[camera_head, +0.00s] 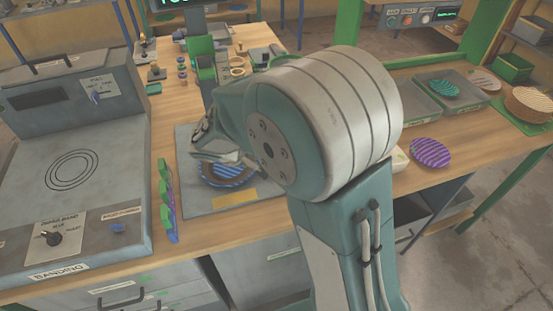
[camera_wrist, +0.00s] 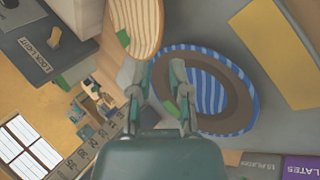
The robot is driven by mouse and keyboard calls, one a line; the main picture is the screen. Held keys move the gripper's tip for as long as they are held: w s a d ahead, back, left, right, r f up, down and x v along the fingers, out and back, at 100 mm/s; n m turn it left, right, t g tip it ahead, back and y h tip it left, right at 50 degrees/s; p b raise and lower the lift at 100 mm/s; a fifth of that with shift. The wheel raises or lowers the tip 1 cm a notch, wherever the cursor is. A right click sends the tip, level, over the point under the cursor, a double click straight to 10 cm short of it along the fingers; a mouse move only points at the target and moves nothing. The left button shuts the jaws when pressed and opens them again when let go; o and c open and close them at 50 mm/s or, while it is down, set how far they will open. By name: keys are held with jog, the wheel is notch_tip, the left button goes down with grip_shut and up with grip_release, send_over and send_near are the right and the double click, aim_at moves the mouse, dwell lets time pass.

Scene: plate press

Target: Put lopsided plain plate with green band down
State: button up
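My gripper (camera_wrist: 155,68) shows in the wrist view with its two fingers apart. No plate is clearly between them. A round cream plate with brown stripes (camera_wrist: 140,20) and a green patch on its left edge lies just past the fingertips, cut off by the top border. I cannot tell whether it touches the left finger or rests on something. A blue-striped plate with a brown ring (camera_wrist: 245,115) lies beyond the right finger. It also shows on the grey mat in the head view (camera_head: 229,181), partly hidden by my gripper (camera_head: 212,150). My arm hides much of the mat's right side.
The banding machine (camera_head: 70,180) stands at the left, with upright green and purple tags (camera_head: 168,205) beside the mat (camera_head: 205,205). A purple-striped plate (camera_head: 430,153), a tray with a teal plate (camera_head: 443,89) and a stack of tan plates (camera_head: 528,104) are at the right.

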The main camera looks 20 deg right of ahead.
jog(key=x, duration=0.6)
jog(key=shift+s+d, duration=0.25)
jog(key=shift+d, duration=0.1)
grip_shut()
